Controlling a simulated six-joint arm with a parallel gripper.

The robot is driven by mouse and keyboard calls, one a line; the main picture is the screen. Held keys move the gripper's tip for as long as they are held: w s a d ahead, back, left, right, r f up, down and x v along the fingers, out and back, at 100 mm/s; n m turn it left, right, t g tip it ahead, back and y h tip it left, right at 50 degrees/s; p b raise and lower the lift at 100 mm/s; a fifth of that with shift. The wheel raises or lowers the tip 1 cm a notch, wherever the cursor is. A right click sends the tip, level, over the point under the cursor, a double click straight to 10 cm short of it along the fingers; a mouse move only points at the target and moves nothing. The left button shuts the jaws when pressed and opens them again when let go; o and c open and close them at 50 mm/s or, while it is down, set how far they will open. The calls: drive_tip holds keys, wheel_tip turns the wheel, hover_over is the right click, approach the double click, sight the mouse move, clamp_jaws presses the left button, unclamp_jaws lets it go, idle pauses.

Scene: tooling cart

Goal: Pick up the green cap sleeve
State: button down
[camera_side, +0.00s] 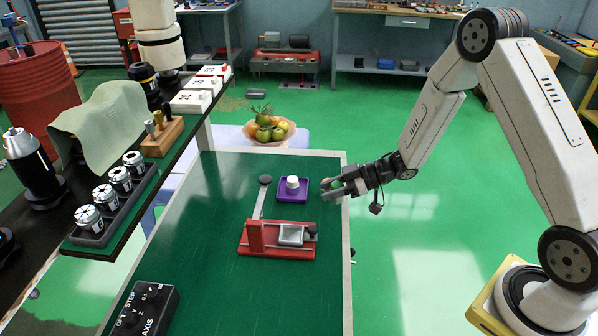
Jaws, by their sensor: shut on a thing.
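My gripper (334,188) is at the right edge of the green-topped cart (225,285), reaching in from the right. Its fingers point left and are shut on a small green piece, the green cap sleeve (337,183), of which only a little shows between them. A small orange-brown bit shows by the fingertips. Whether the sleeve is clear of the cart top cannot be told. To the left of the fingertips, a purple tray (283,197) holds a white cylindrical piece (292,183).
A red fixture (270,250) with a grey tray and a lever stands in front of the purple tray. A black control box (145,308) lies at the front left. A raised shelf (105,250) with tool holders runs along the left. The cart's middle front is clear.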

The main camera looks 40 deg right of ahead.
drive_tip(key=s+r, duration=0.8)
drive_tip(key=s, duration=0.4)
drive_tip(key=shift+s, duration=0.2)
drive_tip(key=shift+d, duration=0.1)
drive_tip(key=shift+w, duration=0.15)
